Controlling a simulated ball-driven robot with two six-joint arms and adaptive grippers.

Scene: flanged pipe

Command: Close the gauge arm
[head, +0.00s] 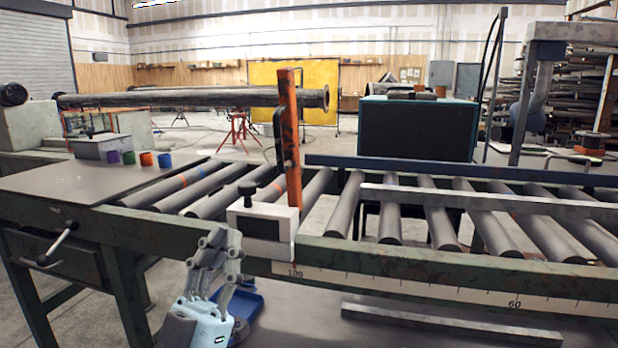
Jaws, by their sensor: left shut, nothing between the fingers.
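The gauge arm (290,150) is an orange, worn upright bar with a dark handle on its side. It stands raised above the roller conveyor, near the white gauge box (263,229) with a dark display and a black knob (247,190). The box is mounted at the conveyor's front rail above a length scale (400,286). My left gripper (222,238) is at the lower left of the box, in front of the rail, pointing up. It is shut and empty, apart from the gauge arm. My right gripper is not in view.
Rollers (391,215) run to the right, with a grey bar (490,202) across them. A flanged pipe (190,97) lies behind. A grey table (95,182) with small coloured cups is at left. A blue tray (243,303) and metal bar (450,325) lie below the rail.

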